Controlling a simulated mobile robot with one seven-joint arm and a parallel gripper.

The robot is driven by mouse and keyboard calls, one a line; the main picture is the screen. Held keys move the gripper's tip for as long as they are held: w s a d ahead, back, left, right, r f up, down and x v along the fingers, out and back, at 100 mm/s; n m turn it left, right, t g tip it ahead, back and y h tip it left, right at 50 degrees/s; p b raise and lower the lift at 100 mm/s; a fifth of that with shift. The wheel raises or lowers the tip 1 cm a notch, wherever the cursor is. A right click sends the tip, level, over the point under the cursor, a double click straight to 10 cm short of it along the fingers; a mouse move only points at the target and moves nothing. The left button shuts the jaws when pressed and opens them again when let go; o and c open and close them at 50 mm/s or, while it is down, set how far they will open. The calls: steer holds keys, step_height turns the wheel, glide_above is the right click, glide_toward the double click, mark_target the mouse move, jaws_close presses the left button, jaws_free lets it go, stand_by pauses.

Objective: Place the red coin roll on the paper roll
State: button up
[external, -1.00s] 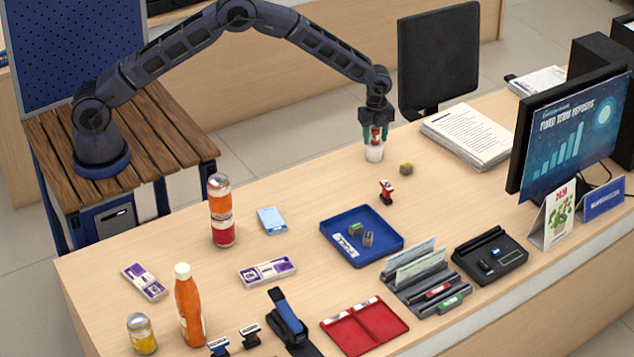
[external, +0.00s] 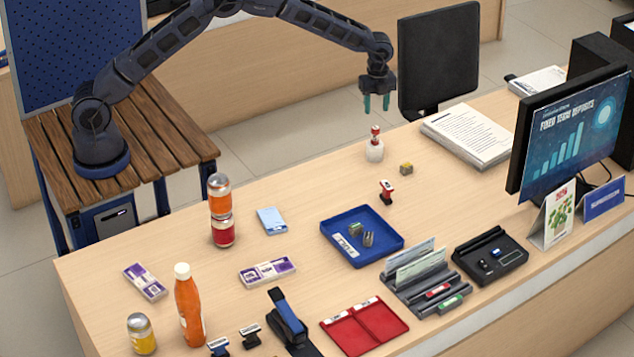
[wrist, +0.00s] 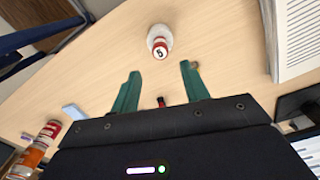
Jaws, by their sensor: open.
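The red coin roll (external: 375,131) stands upright on top of the white paper roll (external: 374,152), near the far edge of the counter. In the wrist view the coin roll (wrist: 160,53) shows its round end marked 5, with the paper roll (wrist: 160,34) around and beneath it. My gripper (external: 376,104) is above the coin roll, apart from it, with its green fingers open and empty. The wrist view also shows my gripper (wrist: 158,82) with its fingers spread and nothing between them.
A small yellowish block (external: 406,168) and a red-and-black stamp (external: 386,191) are near the paper roll. A paper stack (external: 467,136) is to the right. A blue tray (external: 361,258) is nearer the front. The counter left of the paper roll is clear.

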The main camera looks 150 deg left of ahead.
steer(key=shift+r, duration=0.3)
